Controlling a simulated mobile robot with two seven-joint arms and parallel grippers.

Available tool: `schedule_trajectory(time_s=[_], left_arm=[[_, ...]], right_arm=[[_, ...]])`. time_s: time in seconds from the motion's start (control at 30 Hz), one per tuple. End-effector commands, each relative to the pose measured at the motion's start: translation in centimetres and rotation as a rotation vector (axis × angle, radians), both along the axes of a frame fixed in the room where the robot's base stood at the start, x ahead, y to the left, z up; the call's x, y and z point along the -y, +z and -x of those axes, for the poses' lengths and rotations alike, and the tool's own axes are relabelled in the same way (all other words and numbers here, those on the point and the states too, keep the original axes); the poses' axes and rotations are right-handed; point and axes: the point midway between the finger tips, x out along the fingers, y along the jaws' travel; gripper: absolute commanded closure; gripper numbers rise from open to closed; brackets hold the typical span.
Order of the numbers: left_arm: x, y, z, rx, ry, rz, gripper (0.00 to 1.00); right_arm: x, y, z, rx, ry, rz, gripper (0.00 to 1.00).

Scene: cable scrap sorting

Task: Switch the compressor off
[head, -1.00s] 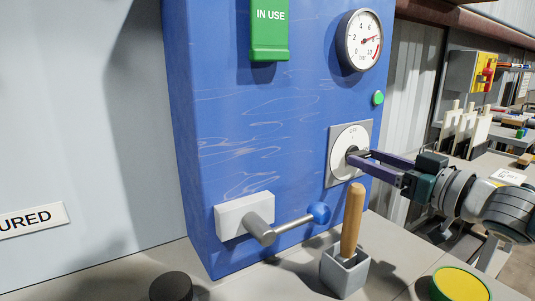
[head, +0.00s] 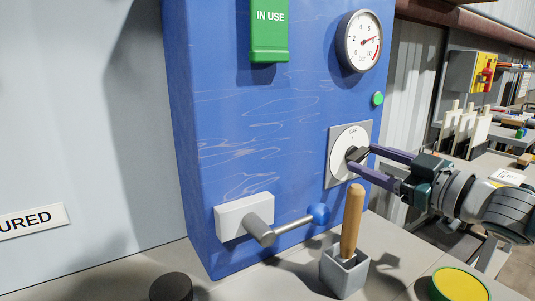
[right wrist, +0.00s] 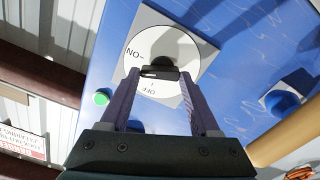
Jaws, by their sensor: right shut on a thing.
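The compressor (head: 240,120) is a tall blue cabinet. Its rotary switch has a white round dial (head: 342,143) on a grey square plate, with OFF at the top. In the right wrist view the dial (right wrist: 140,62) shows ON at the left and OFF at the bottom. My right gripper (head: 361,158) is shut on the dark switch knob (head: 354,154), one finger above and one below it. In the wrist view the knob (right wrist: 158,72) lies between the fingertips; its pointer mark is not clear. My left gripper is not in view.
A pressure gauge (head: 360,41), a green button (head: 377,99) and a green IN USE sign (head: 270,30) are on the cabinet. Below are a blue-ended lever (head: 290,225) and a wooden handle (head: 351,220) standing in a grey holder (head: 344,272). A yellow-topped round (head: 460,284) stands at front right.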

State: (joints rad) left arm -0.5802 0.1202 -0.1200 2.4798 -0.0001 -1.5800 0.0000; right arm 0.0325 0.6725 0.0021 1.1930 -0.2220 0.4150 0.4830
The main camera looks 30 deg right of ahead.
Motion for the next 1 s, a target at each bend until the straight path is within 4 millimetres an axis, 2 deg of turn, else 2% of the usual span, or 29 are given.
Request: schedule_trajectory(time_s=[1.0], left_arm=[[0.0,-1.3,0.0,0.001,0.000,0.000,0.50]], right_arm=[[-0.2,0.0,0.0,0.082,-0.001,0.938,0.93]])
